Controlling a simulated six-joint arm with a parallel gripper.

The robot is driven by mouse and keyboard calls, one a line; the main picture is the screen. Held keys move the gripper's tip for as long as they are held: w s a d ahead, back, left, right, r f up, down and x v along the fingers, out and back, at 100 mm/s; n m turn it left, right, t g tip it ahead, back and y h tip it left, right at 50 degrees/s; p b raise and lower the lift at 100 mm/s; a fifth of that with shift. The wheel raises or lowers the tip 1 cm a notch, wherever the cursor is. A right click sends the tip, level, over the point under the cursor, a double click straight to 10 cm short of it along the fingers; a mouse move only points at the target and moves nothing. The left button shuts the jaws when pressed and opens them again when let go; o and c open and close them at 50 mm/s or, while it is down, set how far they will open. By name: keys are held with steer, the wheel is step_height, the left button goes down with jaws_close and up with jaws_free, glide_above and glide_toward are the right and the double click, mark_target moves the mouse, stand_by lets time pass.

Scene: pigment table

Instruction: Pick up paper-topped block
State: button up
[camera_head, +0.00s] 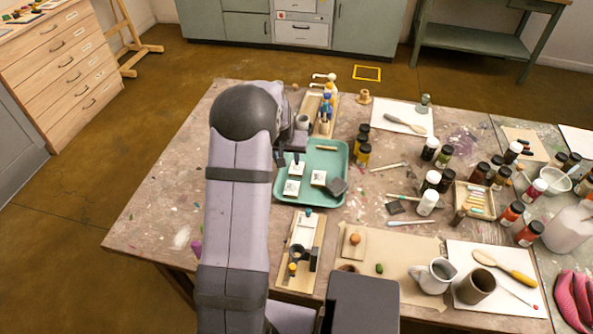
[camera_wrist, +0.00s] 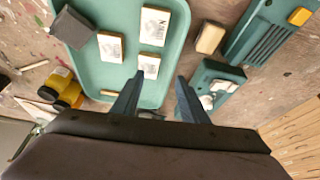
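Three pale blocks with printed paper tops lie in a teal tray (camera_head: 328,156). In the wrist view, one paper-topped block (camera_wrist: 149,66) is just ahead of my left fingertip, another (camera_wrist: 154,26) lies farther off, and a third (camera_wrist: 110,47) lies to the left. The head view shows them at the back (camera_head: 296,168), right (camera_head: 318,178) and front left (camera_head: 291,187). My gripper (camera_wrist: 160,82) is open and empty, its fingers apart over the tray's edge. In the head view my arm hides most of it.
A dark grey block (camera_wrist: 72,27) sits in the tray's corner, and a small stick (camera_wrist: 109,92) lies near the tray's side. A tan block (camera_wrist: 210,38) and a teal tool (camera_wrist: 265,35) lie outside the tray. Yellow-labelled jars (camera_head: 363,153) stand right of the tray.

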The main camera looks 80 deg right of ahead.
mark_target(297, 168)
steer(key=shift+s+d+f+m+p, duration=0.15)
steer(key=shift+s+d+f+p, duration=0.05)
steer(key=shift+s+d+f, duration=0.35)
steer(key=shift+s+d+f+m+p, duration=0.15)
steer(key=shift+s+d+f, duration=0.15)
steer(key=shift+s+f, duration=0.25)
steer(key=shift+w+f, duration=0.1)
steer(key=shift+f, duration=0.05)
steer(key=shift+p+x, duration=1.05)
steer(key=shift+x, duration=1.5)
steer(key=c, duration=0.7)
